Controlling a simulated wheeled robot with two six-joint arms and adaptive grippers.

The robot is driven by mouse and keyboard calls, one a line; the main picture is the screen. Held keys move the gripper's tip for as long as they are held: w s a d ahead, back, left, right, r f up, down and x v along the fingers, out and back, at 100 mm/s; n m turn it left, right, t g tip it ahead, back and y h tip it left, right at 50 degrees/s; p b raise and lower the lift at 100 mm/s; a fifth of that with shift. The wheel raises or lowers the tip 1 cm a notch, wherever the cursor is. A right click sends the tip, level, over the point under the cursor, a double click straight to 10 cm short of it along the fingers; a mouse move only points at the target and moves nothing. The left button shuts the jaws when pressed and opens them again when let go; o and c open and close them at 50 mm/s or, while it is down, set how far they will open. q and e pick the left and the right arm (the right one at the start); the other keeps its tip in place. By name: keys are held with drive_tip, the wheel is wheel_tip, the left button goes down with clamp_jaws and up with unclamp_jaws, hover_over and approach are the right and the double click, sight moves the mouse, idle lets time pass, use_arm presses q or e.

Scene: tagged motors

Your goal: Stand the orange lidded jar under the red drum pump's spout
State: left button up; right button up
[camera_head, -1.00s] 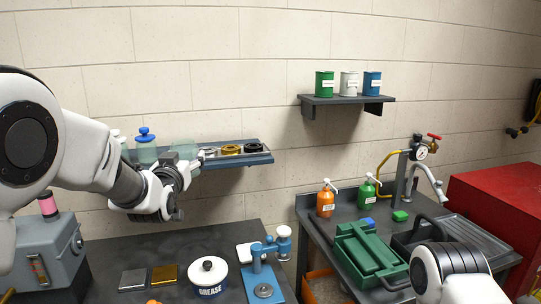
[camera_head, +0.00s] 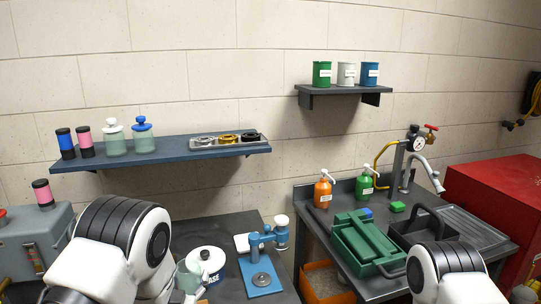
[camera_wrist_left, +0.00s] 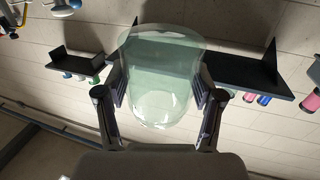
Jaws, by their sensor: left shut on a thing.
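In the left wrist view my left gripper (camera_wrist_left: 158,100) is shut on a pale green clear glass jar (camera_wrist_left: 160,60), with a finger on each side. In the head view the jar (camera_head: 186,277) is over the bench, in front of and left of the grease tin, partly behind my left arm. I see no lid on it. A small orange piece (camera_head: 201,301) shows at the bottom edge; I cannot tell what it is. No red drum pump can be made out. My right gripper is out of view.
The wall shelf (camera_head: 100,164) holds a white-lidded jar (camera_head: 114,137), a blue-lidded jar (camera_head: 143,135) and a ring tray (camera_head: 250,139). The grease tin (camera_head: 207,263) and blue press (camera_head: 262,280) stand on the bench. A green toolbox (camera_head: 368,245) occupies the right bench.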

use_arm(q)
drive_tip(key=s+f, duration=0.3)
drive_tip(key=s, duration=0.7)
drive_tip(key=shift+d+f, duration=0.25)
drive_tip(key=shift+f, duration=0.15)
drive_tip(key=shift+w, duration=0.1)
